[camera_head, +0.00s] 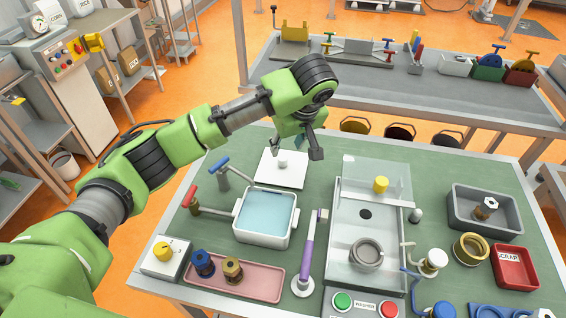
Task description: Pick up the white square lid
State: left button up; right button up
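The white square lid (290,179) lies flat on the green table behind the blue-filled basin (266,216). A small pale knob stands at its middle. My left gripper (295,150) is over the back part of the lid, pointing down. Its two fingers are spread apart, with nothing seen between them. The knob shows just below and in front of the fingers, and the gripper looks apart from the lid. I cannot tell the exact height. My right gripper is not in view.
A tap with a blue handle (219,165) and one with a red handle (189,196) stand left of the lid. A clear-covered washer station (342,215) stands to the right.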

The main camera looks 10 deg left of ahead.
aim_at(283, 158)
pick_arm(q)
jog(key=x, duration=0.3)
jog(key=shift+w+f, duration=0.15)
jog(key=shift+f, duration=0.2)
jog(key=shift+w+a+f+p, duration=0.1)
jog(key=shift+w+f+p, duration=0.05)
jog(key=shift+f+p, duration=0.15)
jog(key=p+x, duration=0.1)
jog(key=x, duration=0.3)
jog(key=shift+p, duration=0.35)
jog(key=shift+f, duration=0.45)
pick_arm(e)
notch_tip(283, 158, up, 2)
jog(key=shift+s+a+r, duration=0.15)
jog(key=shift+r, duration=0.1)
pick_arm(q)
grip_shut()
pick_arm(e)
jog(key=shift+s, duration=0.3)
